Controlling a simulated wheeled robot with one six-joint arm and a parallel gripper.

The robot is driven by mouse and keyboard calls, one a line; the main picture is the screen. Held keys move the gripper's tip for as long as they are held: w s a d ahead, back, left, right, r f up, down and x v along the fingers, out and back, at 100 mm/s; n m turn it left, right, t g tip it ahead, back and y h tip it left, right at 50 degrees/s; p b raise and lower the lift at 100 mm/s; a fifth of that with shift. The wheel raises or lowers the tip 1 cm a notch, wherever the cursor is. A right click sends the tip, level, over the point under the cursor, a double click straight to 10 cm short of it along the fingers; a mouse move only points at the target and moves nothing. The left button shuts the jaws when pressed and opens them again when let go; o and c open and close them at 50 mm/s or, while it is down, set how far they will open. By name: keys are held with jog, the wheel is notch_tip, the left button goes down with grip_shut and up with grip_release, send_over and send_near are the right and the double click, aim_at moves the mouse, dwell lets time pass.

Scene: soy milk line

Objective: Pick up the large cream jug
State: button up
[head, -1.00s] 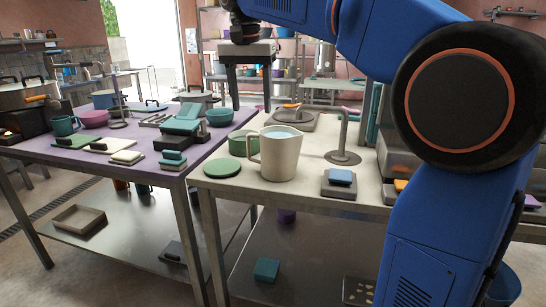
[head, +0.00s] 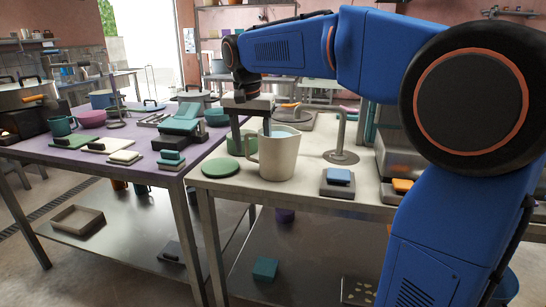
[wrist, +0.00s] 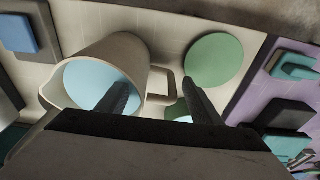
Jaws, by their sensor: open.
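The large cream jug (head: 279,159) stands upright on the pale table, with pale blue liquid inside and its handle to the left. In the wrist view the jug (wrist: 125,45) is at the upper left, its handle pointing right. My gripper (head: 251,138) is open and empty, pointing down at the jug's handle side. In the wrist view my gripper (wrist: 157,98) has one finger over the jug's mouth and the other beyond the handle. I cannot tell whether a finger is below the rim.
A green disc (head: 247,170) lies left of the jug, and a green pot (wrist: 180,110) is close to one finger. The purple table (head: 100,155) adjoins on the left.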

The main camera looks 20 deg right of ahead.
jog(key=shift+w+f, duration=0.15)
jog(key=shift+f, duration=1.7)
jog(key=shift+c, duration=0.6)
grip_shut()
jog(key=shift+r, duration=0.15)
notch_tip(320, 180, up, 10)
jog(key=shift+f, duration=0.1)
